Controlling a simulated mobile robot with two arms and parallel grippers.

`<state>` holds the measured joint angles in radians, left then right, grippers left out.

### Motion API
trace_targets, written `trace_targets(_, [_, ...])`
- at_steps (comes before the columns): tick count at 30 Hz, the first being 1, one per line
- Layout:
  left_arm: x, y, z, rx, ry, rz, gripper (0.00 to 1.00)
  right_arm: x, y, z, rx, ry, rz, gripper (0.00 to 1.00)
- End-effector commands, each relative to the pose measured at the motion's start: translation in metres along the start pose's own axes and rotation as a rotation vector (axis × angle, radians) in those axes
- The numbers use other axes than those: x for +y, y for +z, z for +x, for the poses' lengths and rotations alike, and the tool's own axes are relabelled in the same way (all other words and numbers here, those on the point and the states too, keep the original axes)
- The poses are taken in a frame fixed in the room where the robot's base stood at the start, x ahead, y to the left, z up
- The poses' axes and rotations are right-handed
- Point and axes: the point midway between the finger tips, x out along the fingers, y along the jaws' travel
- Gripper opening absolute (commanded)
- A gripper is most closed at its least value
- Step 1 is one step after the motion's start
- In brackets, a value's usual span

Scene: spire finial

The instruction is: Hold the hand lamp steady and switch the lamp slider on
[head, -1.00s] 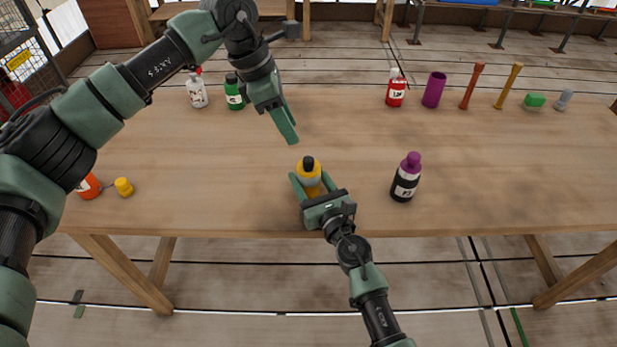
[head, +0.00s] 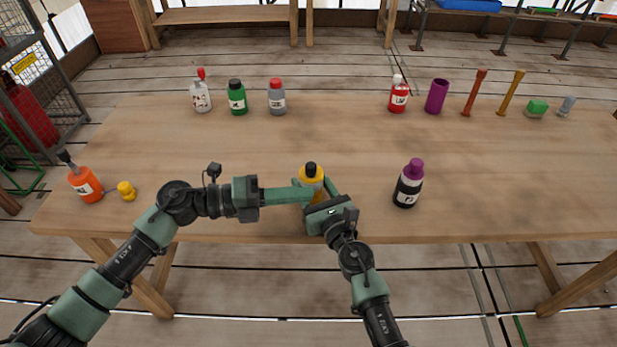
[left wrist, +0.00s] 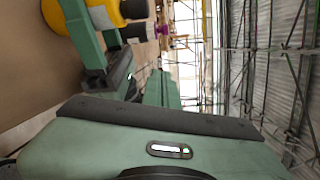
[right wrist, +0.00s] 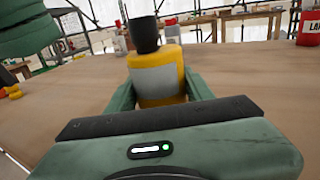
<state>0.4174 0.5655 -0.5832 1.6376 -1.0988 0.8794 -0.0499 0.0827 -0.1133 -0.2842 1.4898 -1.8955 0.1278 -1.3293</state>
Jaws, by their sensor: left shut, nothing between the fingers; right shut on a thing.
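The hand lamp (head: 312,178) is yellow with a black top and stands upright near the table's front edge. A grey patch shows on its side in the right wrist view (right wrist: 152,85). My right gripper (head: 318,187) is shut on the lamp from the front, one finger on each side. I cannot make out the slider.
A black bottle with a purple cap (head: 408,184) stands right of the lamp. An orange bottle (head: 86,184) and a small yellow piece (head: 127,191) are at the left. Several bottles, a purple cup (head: 436,96) and posts line the back. The table's middle is clear.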

Motion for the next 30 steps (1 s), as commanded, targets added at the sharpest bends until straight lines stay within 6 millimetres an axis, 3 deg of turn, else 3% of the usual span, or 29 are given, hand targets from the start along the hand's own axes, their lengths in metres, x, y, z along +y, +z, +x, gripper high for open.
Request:
trace_targets(6, [0.019, -0.004, -0.035, -0.171, -0.048, -0.233, 0.0, 0.0, 0.0, 0.0, 0.0, 0.001, 0.0, 0.06])
trace_targets(12, [0.024, -0.004, -0.045, -0.219, -0.06, -0.293, 0.0, 0.0, 0.0, 0.0, 0.0, 0.0, 0.0, 0.06])
trace_targets(23, [0.024, -0.003, -0.042, -0.218, -0.06, -0.291, 0.0, 0.0, 0.0, 0.0, 0.0, 0.0, 0.0, 0.06])
trace_targets(30, [0.021, 0.004, -0.009, -0.216, -0.064, -0.29, 0.0, 0.0, 0.0, 0.0, 0.0, 0.0, 0.0, 0.06])
